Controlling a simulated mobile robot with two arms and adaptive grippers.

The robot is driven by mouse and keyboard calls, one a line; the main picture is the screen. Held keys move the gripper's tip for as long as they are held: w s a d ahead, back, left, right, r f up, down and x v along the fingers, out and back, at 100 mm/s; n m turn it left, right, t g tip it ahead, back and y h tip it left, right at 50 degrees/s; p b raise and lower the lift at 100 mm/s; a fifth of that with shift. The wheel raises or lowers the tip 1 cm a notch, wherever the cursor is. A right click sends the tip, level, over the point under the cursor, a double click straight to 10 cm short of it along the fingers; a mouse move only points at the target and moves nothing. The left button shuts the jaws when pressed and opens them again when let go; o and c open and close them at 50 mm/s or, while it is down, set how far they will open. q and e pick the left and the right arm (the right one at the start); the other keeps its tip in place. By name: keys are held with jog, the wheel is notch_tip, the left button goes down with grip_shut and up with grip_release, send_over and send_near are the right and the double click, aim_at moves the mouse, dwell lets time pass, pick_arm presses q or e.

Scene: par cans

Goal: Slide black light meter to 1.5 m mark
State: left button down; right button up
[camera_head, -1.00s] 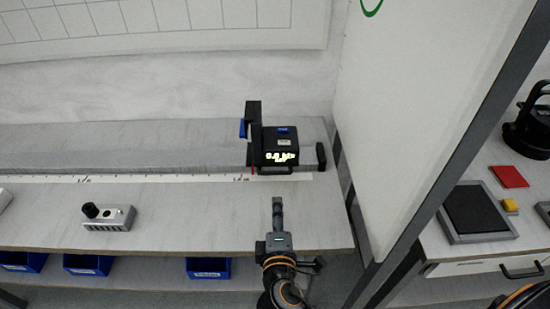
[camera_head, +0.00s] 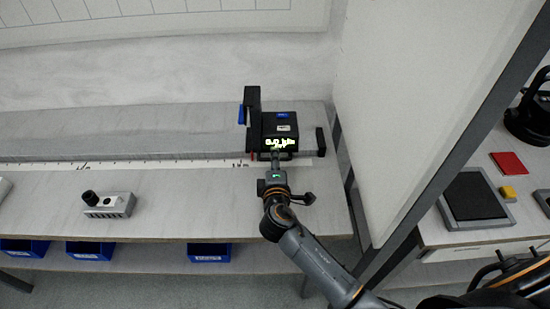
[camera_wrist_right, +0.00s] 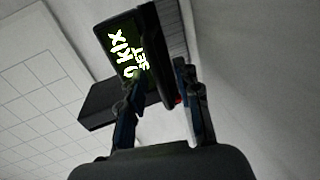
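The black light meter (camera_head: 281,130) sits on the grey rail (camera_head: 130,136) near its right end, its lit green display facing me. A tall black upright with a blue part stands at its left side, with a small red pointer low down. A white scale strip (camera_head: 135,164) runs along the rail's front; its numbers are too small to read surely. My right gripper (camera_head: 275,158) is at the meter's lower front edge. In the right wrist view its fingers (camera_wrist_right: 160,92) are apart, with the meter (camera_wrist_right: 135,55) just beyond the tips; contact is unclear. My left gripper is out of view.
A black end stop (camera_head: 320,142) closes the rail's right end. A small grey block with a black knob (camera_head: 107,204) lies on the bench front at left. A white panel (camera_head: 420,100) stands close at right. Blue bins (camera_head: 208,252) hang below the bench.

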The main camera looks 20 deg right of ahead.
jog(key=shift+w+d+f, duration=0.1)
jog(key=shift+w, duration=0.25)
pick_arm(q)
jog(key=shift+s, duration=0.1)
pick_arm(e)
jog(key=shift+c, duration=0.9)
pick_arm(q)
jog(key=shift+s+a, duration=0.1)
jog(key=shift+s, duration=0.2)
pick_arm(e)
grip_shut()
